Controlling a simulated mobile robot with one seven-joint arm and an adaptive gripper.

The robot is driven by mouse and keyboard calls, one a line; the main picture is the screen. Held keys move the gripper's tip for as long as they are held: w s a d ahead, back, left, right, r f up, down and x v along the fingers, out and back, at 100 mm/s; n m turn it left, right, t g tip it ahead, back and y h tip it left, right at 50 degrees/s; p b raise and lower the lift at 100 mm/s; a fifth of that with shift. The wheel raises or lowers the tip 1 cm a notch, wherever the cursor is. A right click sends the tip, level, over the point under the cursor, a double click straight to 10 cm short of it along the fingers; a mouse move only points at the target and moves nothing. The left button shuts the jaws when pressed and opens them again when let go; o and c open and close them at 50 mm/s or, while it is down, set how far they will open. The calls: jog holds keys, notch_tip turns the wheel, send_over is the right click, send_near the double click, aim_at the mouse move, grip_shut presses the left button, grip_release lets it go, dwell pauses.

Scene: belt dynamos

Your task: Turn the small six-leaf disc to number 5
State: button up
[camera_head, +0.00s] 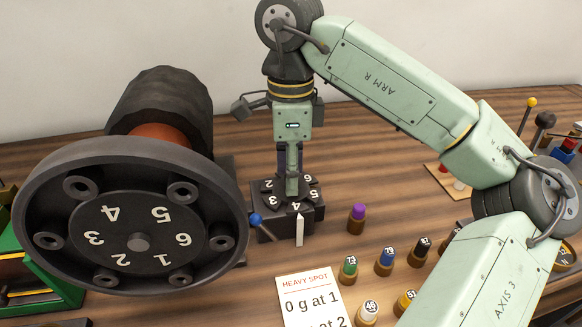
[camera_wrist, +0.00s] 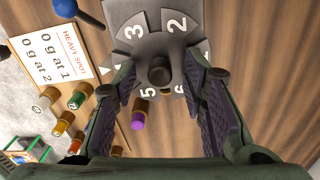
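The small six-leaf disc (camera_head: 309,194) is dark with white numbers and sits on a dark block (camera_head: 315,215). A white pointer (camera_head: 299,230) stands at its front, beside the leaf numbered 4; the 5 leaf is to the right of it. In the wrist view the disc (camera_wrist: 139,52) shows 3, 2 and 5, with a central round knob (camera_wrist: 160,73). My gripper (camera_head: 292,188) points straight down over the disc. In the wrist view my gripper's fingers (camera_wrist: 162,68) are apart on either side of the knob, with visible gaps. The 4 leaf is mostly hidden there.
A large dark wheel (camera_head: 45,190) with numbers stands close at left. A blue-ended lever (camera_head: 256,219) sticks out left of the block. A purple-topped peg (camera_head: 357,218) and several numbered pegs stand at right. A "HEAVY SPOT" card (camera_head: 312,290) lies in front.

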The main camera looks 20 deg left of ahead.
jog(key=shift+c, duration=0.5)
grip_shut()
